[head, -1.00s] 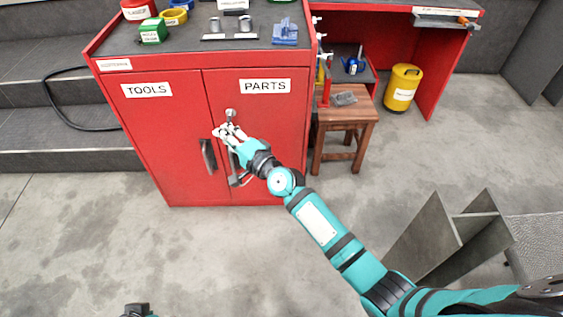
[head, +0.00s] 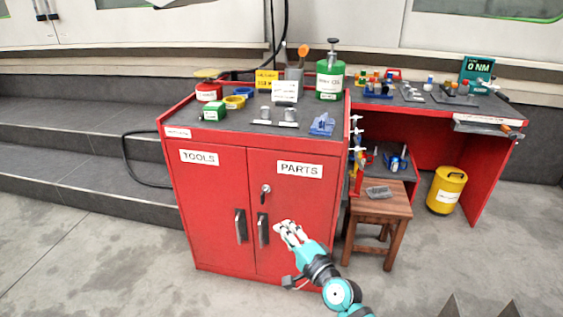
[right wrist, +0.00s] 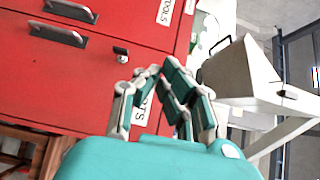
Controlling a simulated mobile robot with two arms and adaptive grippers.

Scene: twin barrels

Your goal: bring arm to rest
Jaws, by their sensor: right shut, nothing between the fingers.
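My right gripper (head: 287,232) is in front of the right-hand door of the red cabinet (head: 215,205) in the head view. Its white fingers are closed together with nothing between them. In the right wrist view the fingers (right wrist: 160,72) meet in front of the cabinet (right wrist: 110,60). They overlap the PARTS label in that picture. I cannot tell the exact gap to the door. A key or lock knob (head: 265,190) sits on the right door above its handle (head: 263,230). Both doors look shut. My left gripper does not show.
A wooden stool (head: 380,210) with a grey part on it stands right of the cabinet. A yellow can (head: 447,190) stands under the red workbench (head: 487,190). Containers and small parts cover the cabinet top. Grey steps (head: 80,180) lie at left; the front floor (head: 120,270) is clear.

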